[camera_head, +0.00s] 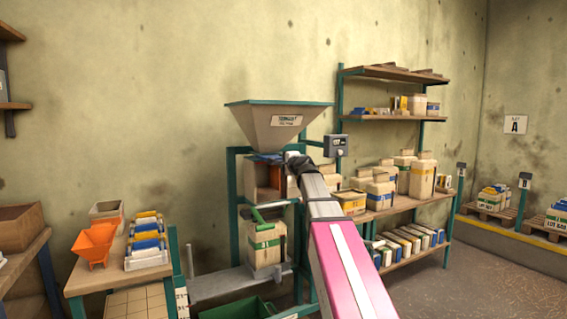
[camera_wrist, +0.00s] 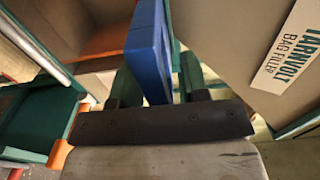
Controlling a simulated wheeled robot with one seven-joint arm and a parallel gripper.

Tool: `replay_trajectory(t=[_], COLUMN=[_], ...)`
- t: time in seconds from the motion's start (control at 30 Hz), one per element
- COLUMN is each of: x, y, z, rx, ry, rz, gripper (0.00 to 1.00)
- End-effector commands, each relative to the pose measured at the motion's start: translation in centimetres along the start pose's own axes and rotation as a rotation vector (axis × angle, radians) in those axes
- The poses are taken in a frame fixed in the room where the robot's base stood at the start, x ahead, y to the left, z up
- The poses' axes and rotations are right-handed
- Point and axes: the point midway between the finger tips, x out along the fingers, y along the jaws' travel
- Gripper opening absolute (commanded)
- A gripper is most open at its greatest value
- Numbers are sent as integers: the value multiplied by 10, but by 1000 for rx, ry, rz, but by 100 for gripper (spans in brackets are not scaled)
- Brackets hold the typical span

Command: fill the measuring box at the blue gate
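The blue gate (camera_head: 266,157) is a flat blue piece just under the hopper (camera_head: 270,122), partly hidden by my gripper in the head view. In the wrist view the blue plate (camera_wrist: 150,45) runs between my two green fingers. The measuring box (camera_head: 256,178) appears to be the brown-sided chamber below the blue gate; its fill cannot be seen. A green handle (camera_head: 262,222) sits below it. My gripper (camera_head: 291,157) is at the right end of the blue gate. In the wrist view my gripper (camera_wrist: 158,82) has fingers on both sides of the blue plate; firm contact cannot be told.
A pale bag (camera_head: 265,246) stands below the green handle. A grey control box (camera_head: 336,146) is right of the hopper. Stocked shelves (camera_head: 405,207) stand to the right. A side table (camera_head: 88,283) with an orange funnel (camera_head: 95,243) is at left. Open floor lies at lower right.

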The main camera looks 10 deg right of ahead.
Motion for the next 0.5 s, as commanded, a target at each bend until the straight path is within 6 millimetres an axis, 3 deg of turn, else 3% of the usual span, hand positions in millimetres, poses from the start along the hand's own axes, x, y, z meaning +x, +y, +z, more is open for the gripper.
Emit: replay_trajectory(t=[0.27, 0.5], x=[-18, -60], y=[0, 1], z=[0, 1], rx=[0, 0], ry=[1, 1], rz=[-1, 0], gripper=[42, 42])
